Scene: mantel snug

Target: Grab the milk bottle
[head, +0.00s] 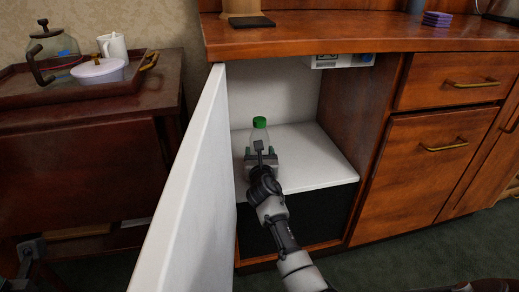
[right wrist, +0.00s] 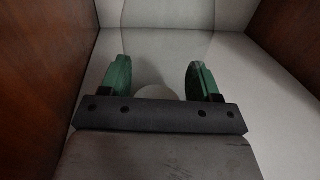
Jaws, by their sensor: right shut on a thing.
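The milk bottle (head: 260,136) is clear with a green cap and stands upright on the white shelf (head: 318,160) inside the open cabinet. My right gripper (head: 261,156) reaches in from the front and is shut on the bottle's body, below the cap. In the right wrist view, the green finger pads of my right gripper (right wrist: 160,78) sit on either side of the see-through bottle (right wrist: 166,50), whose outline is faint. My left gripper (head: 30,248) seems to show partly at the lower left, low beside the side table; its jaws cannot be made out.
The open white door (head: 188,190) stands close to the left of my right arm. A wooden wall (head: 355,125) bounds the compartment on the right. The wooden counter (head: 350,38) overhangs above. A side table at left holds a tray (head: 90,92) with a glass pot, mug and lidded dish.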

